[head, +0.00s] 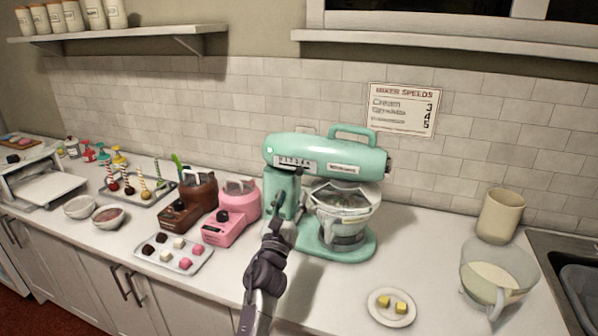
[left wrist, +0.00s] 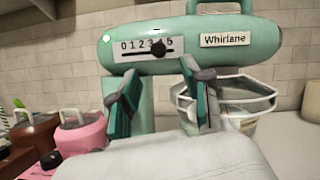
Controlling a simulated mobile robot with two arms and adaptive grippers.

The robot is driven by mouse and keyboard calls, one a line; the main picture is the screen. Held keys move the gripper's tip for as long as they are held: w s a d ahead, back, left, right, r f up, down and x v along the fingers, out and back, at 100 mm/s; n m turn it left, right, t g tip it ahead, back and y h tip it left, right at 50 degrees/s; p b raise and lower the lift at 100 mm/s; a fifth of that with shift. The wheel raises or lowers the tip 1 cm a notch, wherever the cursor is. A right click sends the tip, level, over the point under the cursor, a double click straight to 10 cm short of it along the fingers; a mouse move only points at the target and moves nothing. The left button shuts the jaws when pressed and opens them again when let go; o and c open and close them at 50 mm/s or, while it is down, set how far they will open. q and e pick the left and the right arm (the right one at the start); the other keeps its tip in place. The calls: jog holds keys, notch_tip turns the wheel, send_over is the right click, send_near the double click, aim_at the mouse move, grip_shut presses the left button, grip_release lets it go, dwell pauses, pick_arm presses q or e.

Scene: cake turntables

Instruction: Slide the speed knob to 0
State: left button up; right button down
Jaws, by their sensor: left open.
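The mint-green stand mixer (head: 325,155) stands on the counter, with a "Whirlane" label on its head in the left wrist view. Its white speed scale (head: 294,162) reads 0 to 5 from left to right in the left wrist view. The dark speed knob (left wrist: 158,48) sits right of the scale's middle, around 3 to 4, covering part of the digits. My left gripper (head: 278,205) is in front of the mixer, below the scale. In the left wrist view its two fingers (left wrist: 160,82) are apart and empty, below the knob and not touching it. My right gripper is not in view.
A clear bowl (head: 345,205) hangs under the mixer head. Pink (head: 230,220) and brown (head: 190,205) machines stand left of the mixer. A plate with yellow pieces (head: 391,318) is at the front. A "Mixer Speeds" sign (head: 405,109) hangs on the wall.

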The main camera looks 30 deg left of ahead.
aim_at(299, 175)
pick_arm(q)
jog(key=p+x, duration=0.1)
jog(key=x, duration=0.7)
jog(key=shift+f, duration=0.1)
jog(key=shift+c, duration=0.3)
grip_shut()
